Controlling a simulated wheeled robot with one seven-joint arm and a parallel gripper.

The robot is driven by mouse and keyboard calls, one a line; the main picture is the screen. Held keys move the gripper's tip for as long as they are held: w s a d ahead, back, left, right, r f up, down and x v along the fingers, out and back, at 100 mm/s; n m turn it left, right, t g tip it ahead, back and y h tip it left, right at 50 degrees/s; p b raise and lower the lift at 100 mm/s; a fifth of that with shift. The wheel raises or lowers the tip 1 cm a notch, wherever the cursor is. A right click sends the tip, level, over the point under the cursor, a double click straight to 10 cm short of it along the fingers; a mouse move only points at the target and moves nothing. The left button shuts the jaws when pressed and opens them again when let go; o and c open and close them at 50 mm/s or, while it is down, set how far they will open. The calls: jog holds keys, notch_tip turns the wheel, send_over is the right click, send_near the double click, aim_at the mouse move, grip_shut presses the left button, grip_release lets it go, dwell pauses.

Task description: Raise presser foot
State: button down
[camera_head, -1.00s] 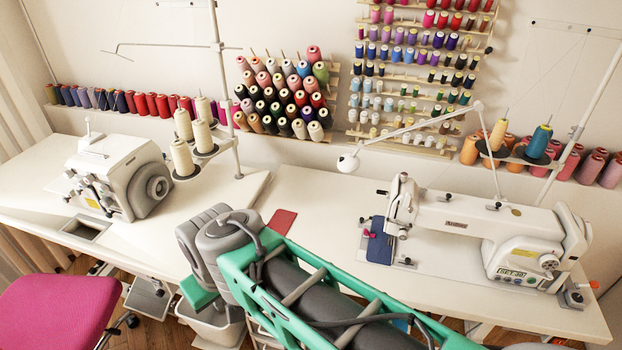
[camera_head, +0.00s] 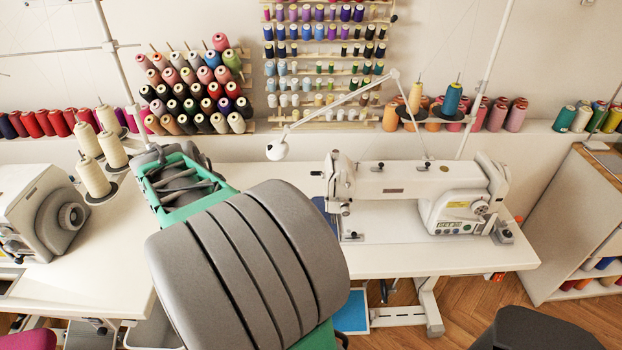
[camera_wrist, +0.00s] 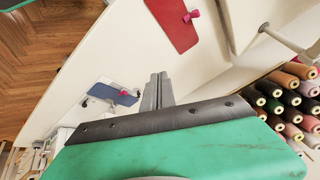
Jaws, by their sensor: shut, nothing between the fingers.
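The white sewing machine (camera_head: 415,190) stands on the right table in the head view. Its needle head (camera_head: 340,185) is at its left end; the presser foot under it is too small to make out. In the wrist view my gripper (camera_wrist: 157,78) is shut and empty, its grey fingers pointing over the white table top. The blue cloth (camera_wrist: 113,93) by the machine lies to the left of the fingers there. In the head view my arm stretches over the table to the left of the machine and hides my gripper.
A lamp arm with a white head (camera_head: 277,150) hangs just left of the machine. A second machine (camera_head: 40,212) and cream thread cones (camera_head: 93,178) stand at the left. A red piece (camera_wrist: 172,22) lies on the table. Thread racks (camera_head: 195,90) line the wall.

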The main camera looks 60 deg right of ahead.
aim_at(317, 174)
jog(key=s+d+m+g+h, duration=0.1)
jog(key=s+d+m, duration=0.4)
jog(key=d, duration=0.4)
jog(key=s+d+f+m+g+h, duration=0.1)
jog(key=s+d+m+g, duration=0.1)
jog(key=s+d+m, duration=0.4)
jog(key=d, duration=0.2)
jog(key=shift+d+f+g, duration=0.2)
jog(key=shift+d+g, duration=0.1)
jog(key=shift+d, duration=0.1)
jog(key=shift+s, duration=0.1)
jog(key=d+f+p, duration=0.2)
jog(key=d+f, duration=0.4)
jog(key=d, duration=0.3)
jog(key=shift+w+d+f, duration=0.3)
jog(key=shift+d+f, duration=0.1)
